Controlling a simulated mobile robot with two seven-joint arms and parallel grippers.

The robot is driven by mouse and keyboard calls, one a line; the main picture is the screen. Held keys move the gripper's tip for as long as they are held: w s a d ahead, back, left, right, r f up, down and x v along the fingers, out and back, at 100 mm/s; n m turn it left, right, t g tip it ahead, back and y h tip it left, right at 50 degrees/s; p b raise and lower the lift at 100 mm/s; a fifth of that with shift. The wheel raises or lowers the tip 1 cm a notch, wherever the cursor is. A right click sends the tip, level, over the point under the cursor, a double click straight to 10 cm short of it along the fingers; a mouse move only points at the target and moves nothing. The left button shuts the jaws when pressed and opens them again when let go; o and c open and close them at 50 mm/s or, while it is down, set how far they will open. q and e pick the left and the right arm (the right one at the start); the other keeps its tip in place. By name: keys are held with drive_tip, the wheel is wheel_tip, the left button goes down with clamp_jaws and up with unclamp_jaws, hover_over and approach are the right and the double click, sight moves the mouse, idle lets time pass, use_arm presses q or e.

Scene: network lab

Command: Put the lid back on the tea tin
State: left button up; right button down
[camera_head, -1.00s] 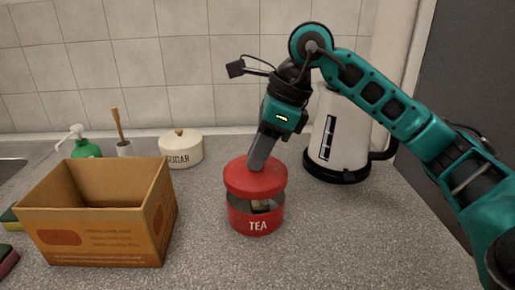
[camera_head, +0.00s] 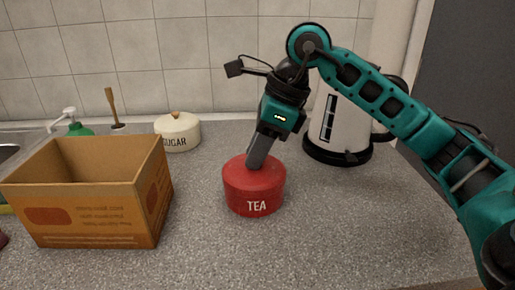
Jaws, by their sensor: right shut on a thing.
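The red tea tin (camera_head: 257,205) stands upright on the grey counter, with "TEA" in white on its front. Its red lid (camera_head: 240,175) sits level on top, and no gap shows between lid and tin. My right gripper (camera_head: 252,165) points down at the lid's top from above and is shut on the lid's knob, which its fingers hide. My left gripper is not in view.
An open cardboard box (camera_head: 95,210) stands to the left of the tin. A cream sugar pot (camera_head: 178,133) and a white kettle (camera_head: 338,130) stand behind. A green spray bottle (camera_head: 78,129) is at the back left. The counter front right is clear.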

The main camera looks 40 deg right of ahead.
idle(0.8)
drive_tip(key=shift+f, duration=0.15)
idle(0.6)
idle(0.4)
drive_tip(key=c, duration=1.2)
unclamp_jaws()
drive_tip(key=shift+o, duration=1.4)
